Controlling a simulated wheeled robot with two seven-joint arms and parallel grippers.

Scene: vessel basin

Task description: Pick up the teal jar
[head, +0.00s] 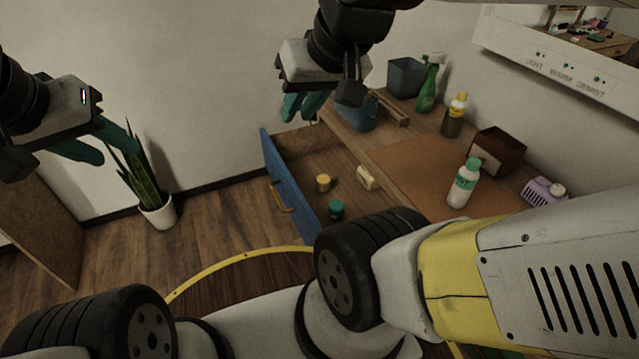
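The teal jar (336,209) is small, with a dark teal top. It stands in the open drawer (282,188), close behind the blue drawer front and near my dark wrist. My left gripper (118,157) hangs at the far left, near the plant, well away from the jar; its teal fingers are apart and empty. My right gripper (300,118) is above the back end of the drawer, up and left of the jar. Its teal fingers look apart with nothing between them.
The drawer also holds a yellow jar (323,183) and a cream block (366,178). On the desk (415,165) stand a white bottle (463,186), a green spray bottle (428,88), a brown box (496,152) and bins. A potted plant (157,211) stands on the floor.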

